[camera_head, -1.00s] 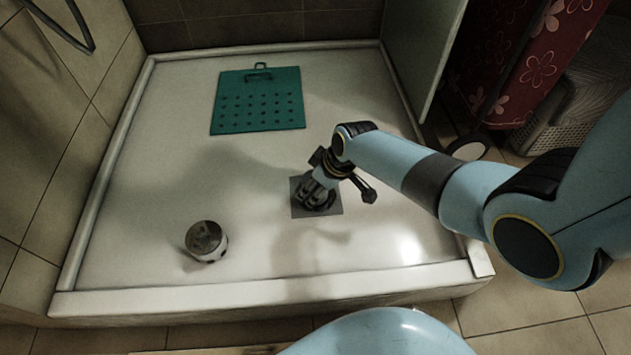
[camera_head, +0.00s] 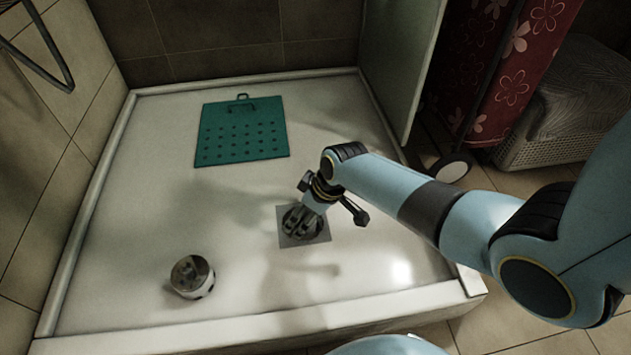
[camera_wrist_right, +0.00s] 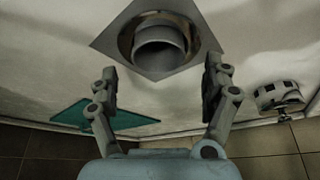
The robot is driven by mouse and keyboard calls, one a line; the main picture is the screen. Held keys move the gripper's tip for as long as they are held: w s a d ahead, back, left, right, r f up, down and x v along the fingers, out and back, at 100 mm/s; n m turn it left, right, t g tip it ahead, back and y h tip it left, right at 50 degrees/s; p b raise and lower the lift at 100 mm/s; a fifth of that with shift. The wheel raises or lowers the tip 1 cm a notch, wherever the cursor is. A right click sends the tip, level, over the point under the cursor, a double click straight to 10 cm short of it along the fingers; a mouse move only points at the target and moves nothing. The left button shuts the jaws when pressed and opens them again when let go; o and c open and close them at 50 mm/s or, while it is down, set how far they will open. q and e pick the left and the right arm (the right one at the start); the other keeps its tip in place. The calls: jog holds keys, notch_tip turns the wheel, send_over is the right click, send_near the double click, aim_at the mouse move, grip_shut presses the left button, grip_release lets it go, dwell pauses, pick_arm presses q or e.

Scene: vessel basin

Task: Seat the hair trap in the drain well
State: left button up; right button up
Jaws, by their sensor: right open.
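A short white cylinder with a grey top and dark slots, seemingly the hair trap (camera_head: 193,277), stands on the tray floor at front left. It also shows at the right of the right wrist view (camera_wrist_right: 278,96). The drain well (camera_wrist_right: 126,40) is a round metal-rimmed hole in a square grey plate (camera_head: 320,236). A grey round tube-like part (camera_wrist_right: 160,52) shows inside the well. My right gripper (camera_head: 299,222) is open over the plate, its two fingers (camera_wrist_right: 162,85) apart with nothing between them. My left gripper is out of view.
A teal perforated panel with a handle (camera_head: 240,133) lies flat at the back of the white shower tray (camera_head: 120,200). A raised rim surrounds the tray. A glass-like screen (camera_head: 400,70) stands at the back right. Tray floor between the cylinder and drain is clear.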

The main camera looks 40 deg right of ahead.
jog(key=v, duration=0.9)
jog(key=shift+s+r, duration=0.15)
jog(key=shift+r, duration=0.2)
jog(key=shift+d, duration=0.1)
